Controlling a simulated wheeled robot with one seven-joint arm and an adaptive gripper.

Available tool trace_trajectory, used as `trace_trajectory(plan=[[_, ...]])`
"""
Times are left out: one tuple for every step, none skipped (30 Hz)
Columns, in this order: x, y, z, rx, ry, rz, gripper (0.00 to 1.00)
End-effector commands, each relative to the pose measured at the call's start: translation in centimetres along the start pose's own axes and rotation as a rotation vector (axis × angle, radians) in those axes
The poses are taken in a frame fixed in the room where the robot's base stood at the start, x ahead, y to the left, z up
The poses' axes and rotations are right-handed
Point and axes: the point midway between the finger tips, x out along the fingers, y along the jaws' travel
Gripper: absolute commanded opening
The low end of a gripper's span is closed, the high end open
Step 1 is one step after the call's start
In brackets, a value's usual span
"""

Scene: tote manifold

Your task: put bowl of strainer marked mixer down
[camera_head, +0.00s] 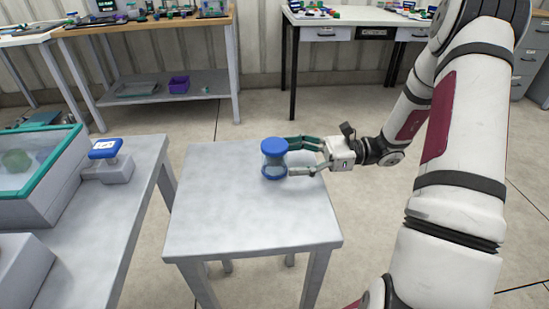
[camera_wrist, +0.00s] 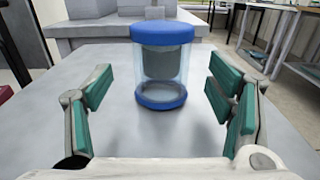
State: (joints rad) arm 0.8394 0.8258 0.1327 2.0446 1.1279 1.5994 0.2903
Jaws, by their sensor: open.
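The strainer bowl (camera_head: 273,158) is a clear cylinder with a blue top and a blue base, with a grey cylinder inside. It stands upright on the small grey table (camera_head: 245,215). In the wrist view the bowl (camera_wrist: 161,92) is straight ahead, with bare table around its base. My gripper (camera_head: 288,157) reaches in from the right in the head view. Its green-padded fingers (camera_wrist: 166,105) are spread wide, one on each side of the bowl, with gaps to it in the wrist view. No marking on the bowl is readable.
At left stands another grey table (camera_head: 120,215) with a teal-rimmed tote (camera_head: 55,185) and a blue-topped fitting (camera_head: 104,150). A wooden-topped bench (camera_head: 150,25) and a white-topped desk (camera_head: 350,16) stand behind. The front of the small table is clear.

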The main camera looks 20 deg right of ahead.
Motion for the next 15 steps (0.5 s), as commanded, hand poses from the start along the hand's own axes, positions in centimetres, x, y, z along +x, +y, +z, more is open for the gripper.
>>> trace_trajectory(plan=[[0.5,0.0,0.0,-0.001,0.0,0.003,0.75],[0.9,0.0,0.0,-0.001,-0.001,0.003,0.75],[1.4,-0.1,0.1,-0.001,-0.001,0.003,0.75],[1.9,-0.1,0.2,-0.002,-0.001,0.004,0.75],[2.3,-0.1,0.3,-0.002,-0.001,0.004,0.75],[3.0,-0.2,0.3,-0.002,-0.001,0.004,0.75],[3.4,-0.1,0.3,-0.001,-0.001,0.004,0.75],[3.8,-0.1,0.3,0.0,-0.001,0.003,0.75],[4.2,-0.1,0.3,-0.001,-0.001,0.002,0.75],[4.5,-0.2,0.4,-0.001,-0.001,0.002,0.75],[4.6,-0.2,0.4,-0.001,-0.001,0.001,0.75],[4.7,-0.2,0.4,-0.001,-0.001,0.001,0.75],[4.8,-0.2,0.4,-0.001,-0.001,0.001,0.75],[4.7,-0.2,0.5,-0.001,-0.001,0.001,0.75],[4.7,-0.2,0.5,-0.001,-0.001,0.001,0.75]])
